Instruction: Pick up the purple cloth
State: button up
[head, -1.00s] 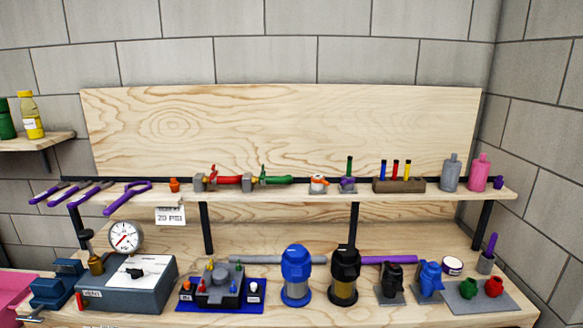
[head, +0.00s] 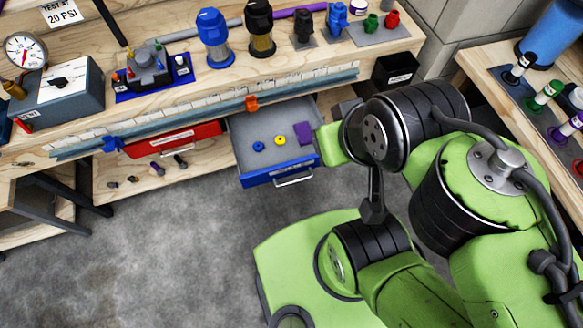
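A small purple piece (head: 303,132), which looks like a folded cloth, lies in the right part of an open blue-fronted drawer (head: 280,174) under the workbench. A green part of my arm is close to its right side in the picture; I cannot tell whether they touch. My arm fills the right half of the view. I cannot make out my gripper's fingers; they are not visible or are hidden behind my arm.
A blue ring (head: 258,146) and two yellow pieces (head: 281,141) also lie in the drawer. A shut red drawer (head: 175,138) is to its left. The workbench top (head: 330,52) carries filters and tools.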

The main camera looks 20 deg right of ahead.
aim_at(302, 130)
jog(key=u, duration=1.3)
jog(key=z, duration=1.65)
jog(key=i+j+u, duration=0.1)
jog(key=u, duration=0.35)
jog(key=i+u, duration=0.15)
jog(key=u, duration=0.3)
jog(key=i+u, duration=0.1)
jog(key=u, duration=0.35)
